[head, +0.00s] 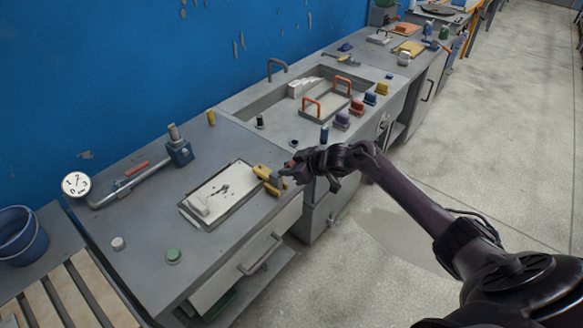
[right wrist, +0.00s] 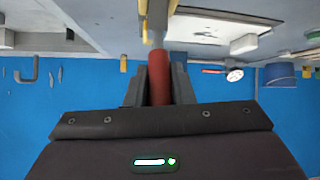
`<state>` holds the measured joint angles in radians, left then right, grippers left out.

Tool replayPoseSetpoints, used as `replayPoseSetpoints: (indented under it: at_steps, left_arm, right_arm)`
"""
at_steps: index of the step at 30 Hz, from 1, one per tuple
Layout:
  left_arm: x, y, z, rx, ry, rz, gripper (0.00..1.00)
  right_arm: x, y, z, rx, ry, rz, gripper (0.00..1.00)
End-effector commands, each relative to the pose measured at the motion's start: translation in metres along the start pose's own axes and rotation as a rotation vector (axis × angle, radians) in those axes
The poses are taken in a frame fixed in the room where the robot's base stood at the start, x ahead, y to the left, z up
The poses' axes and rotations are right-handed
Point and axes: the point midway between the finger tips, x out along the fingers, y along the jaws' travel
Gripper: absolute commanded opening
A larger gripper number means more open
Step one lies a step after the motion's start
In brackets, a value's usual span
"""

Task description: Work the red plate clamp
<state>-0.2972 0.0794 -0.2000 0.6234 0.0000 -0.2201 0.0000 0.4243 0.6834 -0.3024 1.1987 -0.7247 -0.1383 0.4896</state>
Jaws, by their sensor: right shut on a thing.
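In the right wrist view a red handle (right wrist: 158,75) stands between the two dark fingers of my right gripper (right wrist: 159,85), which is shut on it. A pale metal rod joins the far end of the handle, with yellow parts (right wrist: 143,45) around it. In the head view my right gripper (head: 299,170) is at the front right of the bench, beside the yellow clamp body (head: 268,179). The clamp sits at the right edge of a shallow tray holding a white plate (head: 226,188). My gripper mostly hides the red handle there. My left gripper is not in view.
A grey pipe with a blue fitting (head: 180,152) lies at the back left, near a red rod (head: 137,167). A green knob (head: 173,256) is at the front left. Beyond is a sink (head: 262,105) with several coloured blocks. Open floor (head: 450,140) lies right.

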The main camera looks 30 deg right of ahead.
Motion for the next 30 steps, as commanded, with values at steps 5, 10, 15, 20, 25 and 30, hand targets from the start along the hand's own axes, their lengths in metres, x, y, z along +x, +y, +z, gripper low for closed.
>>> replayPoseSetpoints:
  at_steps: [5, 10, 15, 20, 25, 30]
  left_arm:
    - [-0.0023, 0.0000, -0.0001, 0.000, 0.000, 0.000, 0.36]
    - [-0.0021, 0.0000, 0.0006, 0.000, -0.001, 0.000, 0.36]
    - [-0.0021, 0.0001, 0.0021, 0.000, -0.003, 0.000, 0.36]
    - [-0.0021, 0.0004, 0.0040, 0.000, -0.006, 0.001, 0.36]
    - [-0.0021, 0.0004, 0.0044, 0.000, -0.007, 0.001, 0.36]
    - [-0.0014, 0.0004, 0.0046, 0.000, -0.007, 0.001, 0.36]
  right_arm:
    - [0.0007, 0.0007, -0.0017, 0.003, -0.018, -0.002, 0.00]
    - [0.0009, 0.0008, -0.0018, 0.003, -0.019, -0.002, 0.00]
    - [0.0008, 0.0009, -0.0021, 0.003, -0.018, -0.002, 0.00]
    - [0.0007, 0.0008, -0.0021, 0.003, -0.017, -0.002, 0.41]
    - [0.0008, 0.0006, -0.0017, 0.003, -0.017, -0.002, 0.43]
    - [-0.0013, 0.0008, -0.0007, 0.003, -0.018, -0.002, 0.43]
